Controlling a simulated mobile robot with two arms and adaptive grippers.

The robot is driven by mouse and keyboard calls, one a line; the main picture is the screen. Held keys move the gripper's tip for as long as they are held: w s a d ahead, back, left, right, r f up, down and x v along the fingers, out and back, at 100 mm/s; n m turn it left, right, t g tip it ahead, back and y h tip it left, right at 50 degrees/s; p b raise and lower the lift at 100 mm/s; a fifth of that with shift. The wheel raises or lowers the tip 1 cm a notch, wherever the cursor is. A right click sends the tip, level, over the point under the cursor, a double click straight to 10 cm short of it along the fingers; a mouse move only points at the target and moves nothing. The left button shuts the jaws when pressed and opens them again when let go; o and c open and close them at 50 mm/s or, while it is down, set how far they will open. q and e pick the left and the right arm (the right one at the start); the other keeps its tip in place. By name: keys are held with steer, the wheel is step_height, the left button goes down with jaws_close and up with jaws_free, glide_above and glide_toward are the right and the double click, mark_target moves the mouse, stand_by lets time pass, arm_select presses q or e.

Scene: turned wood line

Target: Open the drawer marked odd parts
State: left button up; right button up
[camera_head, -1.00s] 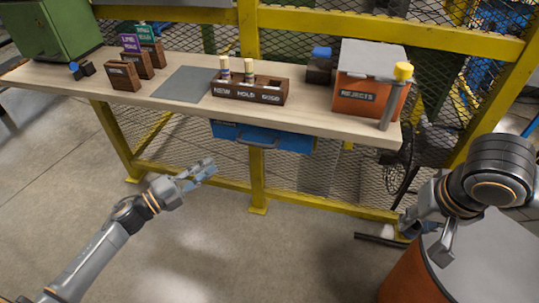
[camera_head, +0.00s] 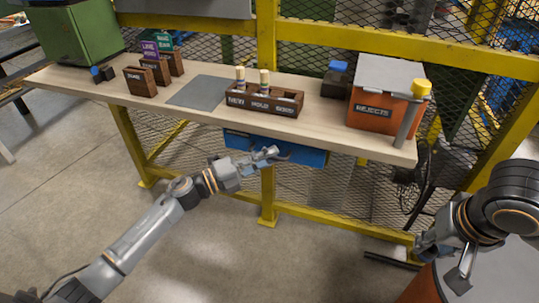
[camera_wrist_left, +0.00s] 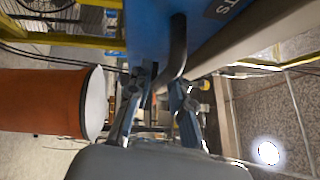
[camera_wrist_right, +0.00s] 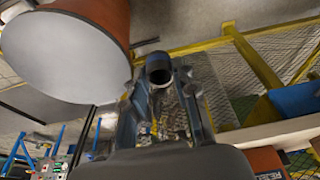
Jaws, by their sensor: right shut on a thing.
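The blue drawer (camera_head: 300,153) hangs under the front edge of the workbench and looks shut. In the left wrist view its blue front (camera_wrist_left: 150,30) fills the top, with part of a label ending in "TS" (camera_wrist_left: 225,8). Its grey curved handle (camera_wrist_left: 179,55) reaches between the fingers of my left gripper (camera_wrist_left: 160,95). My left gripper (camera_head: 272,154) is open at the handle; contact is unclear. My right gripper (camera_head: 448,268) is far right, away from the drawer. In the right wrist view it is shut on a dark hollow tube (camera_wrist_right: 158,68).
The bench (camera_head: 330,130) holds a sorting box (camera_head: 264,104), an orange REJECTS bin (camera_head: 372,108) and several small wooden bins. A post with a yellow cap (camera_head: 421,88) stands at its right end. An orange drum (camera_wrist_right: 70,50) is close to my right gripper.

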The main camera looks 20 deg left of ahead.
arm_select(q)
steer(key=shift+w+d, duration=0.25)
jaws_close()
steer(key=shift+s, duration=0.1)
